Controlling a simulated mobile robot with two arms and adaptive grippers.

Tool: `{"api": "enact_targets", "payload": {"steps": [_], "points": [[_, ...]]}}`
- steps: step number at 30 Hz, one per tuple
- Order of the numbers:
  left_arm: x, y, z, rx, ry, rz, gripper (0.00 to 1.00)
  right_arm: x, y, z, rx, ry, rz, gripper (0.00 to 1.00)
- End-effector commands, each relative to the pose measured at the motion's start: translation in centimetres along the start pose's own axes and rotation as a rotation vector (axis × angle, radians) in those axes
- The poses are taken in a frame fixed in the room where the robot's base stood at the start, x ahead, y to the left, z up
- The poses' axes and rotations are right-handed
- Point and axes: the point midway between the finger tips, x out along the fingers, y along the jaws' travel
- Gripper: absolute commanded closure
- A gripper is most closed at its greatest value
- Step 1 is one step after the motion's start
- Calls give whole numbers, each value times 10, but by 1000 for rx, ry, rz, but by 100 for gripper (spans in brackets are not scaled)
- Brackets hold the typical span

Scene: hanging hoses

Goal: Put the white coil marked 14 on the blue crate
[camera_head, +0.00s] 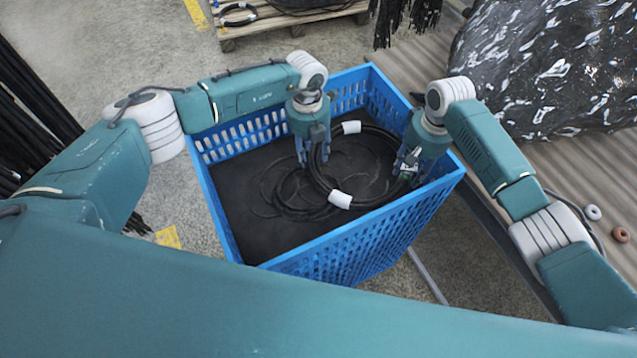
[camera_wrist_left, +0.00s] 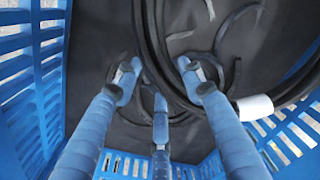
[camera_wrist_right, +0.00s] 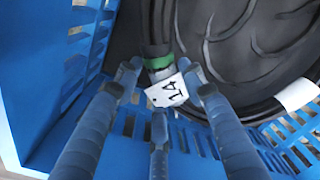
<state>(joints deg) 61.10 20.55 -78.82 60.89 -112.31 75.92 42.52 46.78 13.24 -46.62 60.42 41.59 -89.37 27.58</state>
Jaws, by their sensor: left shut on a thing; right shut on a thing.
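The coil (camera_head: 372,204) is a black hose loop with white bands (camera_head: 340,199), inside the mouth of the blue crate (camera_head: 330,262). Its white tag marked 14 (camera_wrist_right: 168,90) shows in the right wrist view beside a green band (camera_wrist_right: 158,63). My left gripper (camera_head: 313,160) is shut on the coil's left side. My right gripper (camera_head: 405,168) is shut on its right side, near the tag. Dark hose loops show on the crate's black floor below. Whether the held coil touches that floor is unclear.
A wooden pallet (camera_head: 290,22) with black coils stands at the back. Black hoses hang at the left (camera_head: 30,110) and top. A glossy dark wrapped heap (camera_head: 550,60) lies on a ribbed surface at the right, with small rings (camera_head: 592,212) nearer. Crate walls surround both grippers closely.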

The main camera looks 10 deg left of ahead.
Motion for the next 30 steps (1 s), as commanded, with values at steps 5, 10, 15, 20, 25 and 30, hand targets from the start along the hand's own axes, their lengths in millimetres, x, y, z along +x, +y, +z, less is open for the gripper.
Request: {"api": "enact_targets", "payload": {"steps": [5, 10, 15, 20, 25, 30], "points": [[2, 0, 0, 0, 0, 0, 100, 2, 0, -1, 1, 2, 0, 100], [9, 0, 0, 0, 0, 0, 100, 9, 0, -1, 1, 2, 0, 100], [20, 1, 0, 0, 0, 0, 100, 20, 1, -1, 1, 2, 0, 100], [31, 1, 0, 0, 0, 0, 100, 31, 1, -1, 1, 2, 0, 100], [42, 2, 0, -1, 0, 0, 100, 42, 2, -1, 1, 2, 0, 100], [49, 2, 0, -1, 0, 0, 56, 49, 2, -1, 2, 1, 0, 56]]}}
